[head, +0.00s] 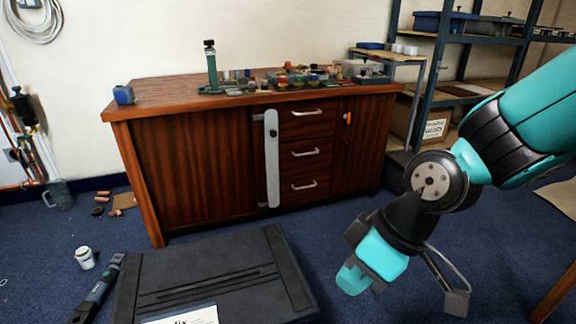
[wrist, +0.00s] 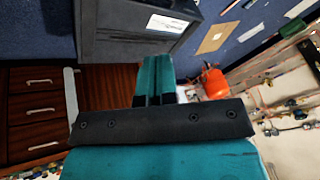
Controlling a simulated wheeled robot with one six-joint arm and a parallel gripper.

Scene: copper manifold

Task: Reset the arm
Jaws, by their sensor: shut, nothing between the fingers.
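My arm comes in from the right of the head view and bends down. My gripper (head: 354,278) hangs in the air in front of the wooden cabinet, to the right of the dark case. In the wrist view, the two teal fingers of my gripper (wrist: 154,72) lie side by side, shut, with nothing held between them. The fingers point toward the dark case in that view.
A wooden cabinet (head: 195,165) with three drawers carries small parts and a green stand (head: 212,70). A dark case (head: 215,270) lies on the blue carpet. A white jar (head: 85,258) and a tool (head: 97,290) lie left. Shelving (head: 428,80) stands right.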

